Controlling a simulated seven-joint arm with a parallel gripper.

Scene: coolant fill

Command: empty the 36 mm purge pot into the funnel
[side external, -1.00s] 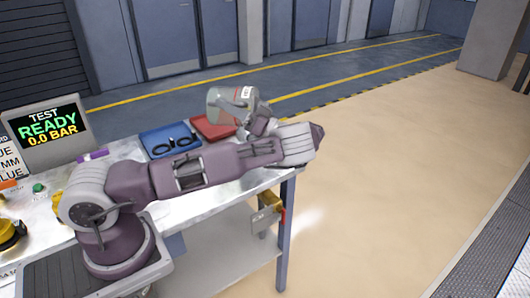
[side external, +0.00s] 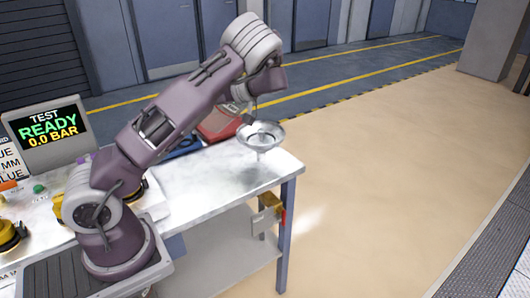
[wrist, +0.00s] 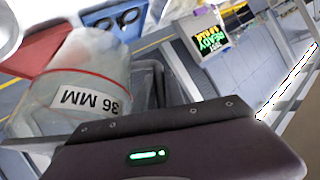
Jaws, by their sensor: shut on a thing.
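The 36 mm purge pot (wrist: 45,95) fills the left of the wrist view, a clear grey vessel with a red band and a white "36 MM" label. The label reads upside down there. My gripper (wrist: 150,85) is shut on the pot at its side. In the side view my gripper (side external: 252,98) is up above the bench, and my wrist hides most of the pot, so its exact tilt and contents cannot be told. The funnel (side external: 262,134) is a silvery, wide-rimmed cone standing near the bench's far right corner, just below my gripper.
A red tray (side external: 222,128) and a blue tray (side external: 186,149) lie behind the arm; the blue one also shows in the wrist view (wrist: 128,22), with black rings. A test display (side external: 45,125) stands at the left. The bench front (side external: 225,178) is clear.

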